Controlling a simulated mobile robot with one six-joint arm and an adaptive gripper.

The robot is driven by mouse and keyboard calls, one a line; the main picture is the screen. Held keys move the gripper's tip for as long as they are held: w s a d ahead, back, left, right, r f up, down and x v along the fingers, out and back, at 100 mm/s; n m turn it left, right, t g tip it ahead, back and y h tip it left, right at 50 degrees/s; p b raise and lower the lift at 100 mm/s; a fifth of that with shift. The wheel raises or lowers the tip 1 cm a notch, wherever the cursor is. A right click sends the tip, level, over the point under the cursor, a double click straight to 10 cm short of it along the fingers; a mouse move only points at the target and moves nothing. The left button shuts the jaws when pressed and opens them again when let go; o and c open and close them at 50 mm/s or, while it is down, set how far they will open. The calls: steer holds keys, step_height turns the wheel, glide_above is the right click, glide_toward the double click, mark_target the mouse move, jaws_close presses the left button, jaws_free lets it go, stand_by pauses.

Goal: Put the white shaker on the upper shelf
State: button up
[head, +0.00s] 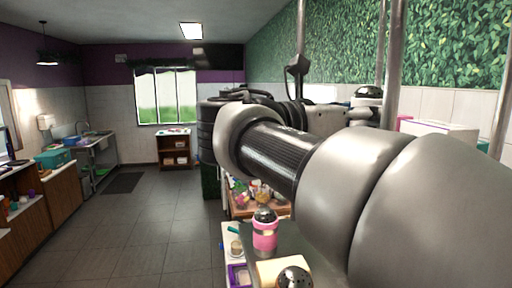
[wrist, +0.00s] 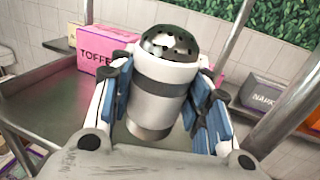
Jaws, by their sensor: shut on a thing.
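The white shaker (wrist: 160,82) has a shiny domed metal lid with dark holes and a grey band. In the wrist view it is held between the blue pads of my gripper (wrist: 160,100), with a pad on each side. It is slightly tilted in that picture. A grey metal shelf (wrist: 45,108) lies below and behind it. I cannot tell whether the shaker's base touches the shelf. In the head view my arm hides most of the gripper, and what looks like the same shaker (head: 367,102) shows beyond the arm.
A pink toffee box (wrist: 92,50) stands on the shelf behind the shaker. A napkin box (wrist: 268,100) is at the right, beyond a metal post (wrist: 300,90). Open floor (head: 150,225) lies at left.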

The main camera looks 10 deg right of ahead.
steer(key=shift+d+f+b, duration=0.15)
steer(key=shift+f+b, duration=0.2)
steer(key=shift+f, duration=1.95)
steer(key=shift+d+f, duration=0.1)
steer(key=o, duration=1.2)
steer(key=v, duration=1.2)
